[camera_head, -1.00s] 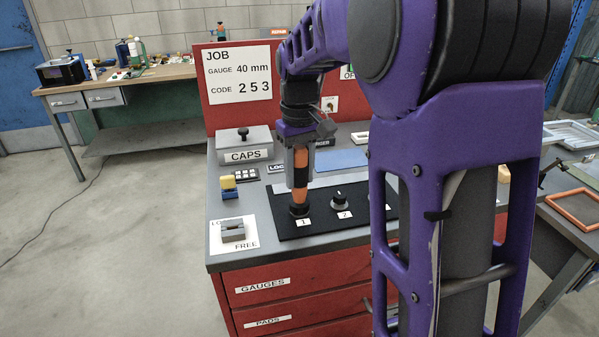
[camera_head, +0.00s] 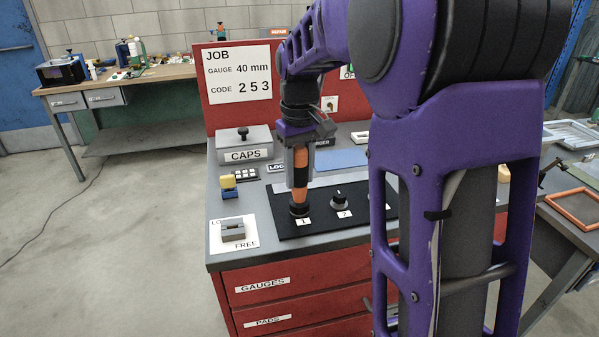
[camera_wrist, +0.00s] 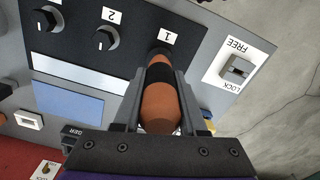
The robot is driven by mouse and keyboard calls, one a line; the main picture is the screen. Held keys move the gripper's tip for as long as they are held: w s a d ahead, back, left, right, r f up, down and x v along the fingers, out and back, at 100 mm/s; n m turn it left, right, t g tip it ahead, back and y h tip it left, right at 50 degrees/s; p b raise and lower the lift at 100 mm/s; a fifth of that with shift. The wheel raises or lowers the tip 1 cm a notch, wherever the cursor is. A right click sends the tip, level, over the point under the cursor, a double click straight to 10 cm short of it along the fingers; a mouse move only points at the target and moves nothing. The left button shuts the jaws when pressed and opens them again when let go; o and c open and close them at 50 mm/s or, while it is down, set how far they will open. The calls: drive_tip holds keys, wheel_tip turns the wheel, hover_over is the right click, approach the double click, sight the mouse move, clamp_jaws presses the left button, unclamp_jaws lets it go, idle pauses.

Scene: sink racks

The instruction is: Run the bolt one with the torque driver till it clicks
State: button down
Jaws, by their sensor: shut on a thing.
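My gripper (camera_head: 300,161) points down over the black panel (camera_head: 268,222) and is shut on the orange and black torque driver (camera_head: 299,184). In the wrist view the torque driver (camera_wrist: 160,104) lies between both fingers. The driver stands upright with its lower end at the position labelled 1 (camera_head: 303,221). Bolt one itself is hidden under the driver. Knob 2 (camera_head: 339,198), dark with a pale mark, is to the right. In the wrist view another knob (camera_wrist: 47,18) lies beyond it.
A LOCK/FREE switch block (camera_head: 233,231) sits at the front left of the bench. A yellow-topped block (camera_head: 228,183) and a CAPS box (camera_head: 245,143) stand behind it. A blue pad (camera_head: 341,159) lies behind the panel. My arm hides the right side.

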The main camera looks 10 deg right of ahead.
sight(299, 147)
drive_tip(key=shift+f, duration=0.15)
drive_tip(key=shift+r+p, duration=2.3)
drive_tip(key=shift+r, duration=0.35)
